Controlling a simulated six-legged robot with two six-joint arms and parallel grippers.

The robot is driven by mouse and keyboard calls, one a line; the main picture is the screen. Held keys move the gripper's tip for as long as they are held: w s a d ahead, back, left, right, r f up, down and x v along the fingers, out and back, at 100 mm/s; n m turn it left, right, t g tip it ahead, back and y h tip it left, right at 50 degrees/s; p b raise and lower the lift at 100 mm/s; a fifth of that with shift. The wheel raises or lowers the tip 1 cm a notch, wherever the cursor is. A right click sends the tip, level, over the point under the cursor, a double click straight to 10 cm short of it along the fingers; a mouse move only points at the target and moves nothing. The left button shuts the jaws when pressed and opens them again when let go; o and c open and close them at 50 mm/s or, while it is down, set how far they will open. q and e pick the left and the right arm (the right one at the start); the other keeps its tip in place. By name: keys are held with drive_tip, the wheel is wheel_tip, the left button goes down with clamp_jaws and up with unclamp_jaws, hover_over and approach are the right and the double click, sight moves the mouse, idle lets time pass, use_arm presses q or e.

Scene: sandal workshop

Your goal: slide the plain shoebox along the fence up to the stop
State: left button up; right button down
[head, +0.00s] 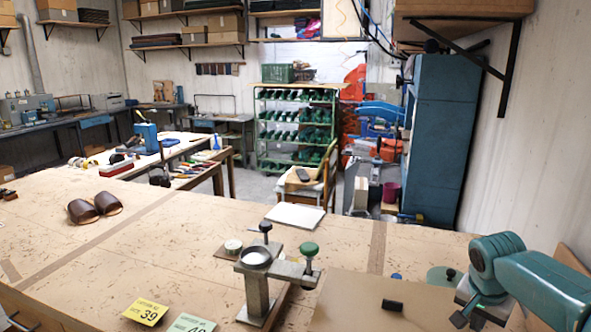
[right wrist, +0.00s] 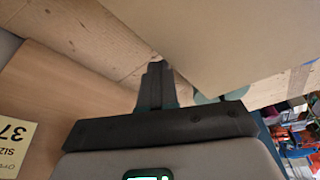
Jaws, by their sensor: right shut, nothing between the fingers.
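A plain tan box-like surface (head: 350,302), which I take for the shoebox, lies at the lower right of the bench, cut off by the picture's bottom edge. A small black block (head: 392,305) shows on or against it. A broad tan surface (right wrist: 220,35), probably the same box, fills the top of the right wrist view. My right gripper (head: 466,318) is shut and empty, just right of the box; its dark fingers (right wrist: 155,85) point towards the box's edge. I cannot tell whether they touch. The fence and stop cannot be made out surely.
A metal fixture with knobs (head: 257,282) stands left of the box. A yellow card (head: 146,312) and a green card (head: 190,324) are at the front. Brown sandal parts (head: 95,208) lie far left. A white pad (head: 295,217) lies at the back edge. The bench's left middle is clear.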

sight(432, 317)
drive_tip(key=shift+w+a, duration=0.25)
drive_tip(key=shift+a, duration=0.55)
drive_tip(key=shift+w+a, duration=0.3)
drive_tip(key=shift+a, duration=0.5)
drive_tip(key=shift+w+a, duration=0.25)
drive_tip(key=shift+a, duration=0.55)
drive_tip(key=shift+w+a+p, duration=0.2)
drive_tip(key=shift+w+a, duration=0.05)
drive_tip(key=shift+a, duration=0.6)
drive_tip(key=shift+w+a+p, duration=0.15)
drive_tip(key=shift+w+a, duration=0.15)
drive_tip(key=shift+a, duration=0.55)
drive_tip(key=shift+w+a+p, duration=0.2)
drive_tip(key=shift+w+a, duration=0.05)
drive_tip(key=shift+a, duration=0.6)
drive_tip(key=shift+d, duration=0.15)
drive_tip(key=shift+s+d, duration=0.15)
drive_tip(key=shift+d, duration=0.2)
drive_tip(key=shift+d+r, duration=0.15)
wheel_tip(432, 317, up, 8)
drive_tip(key=p, duration=0.6)
idle(0.4)
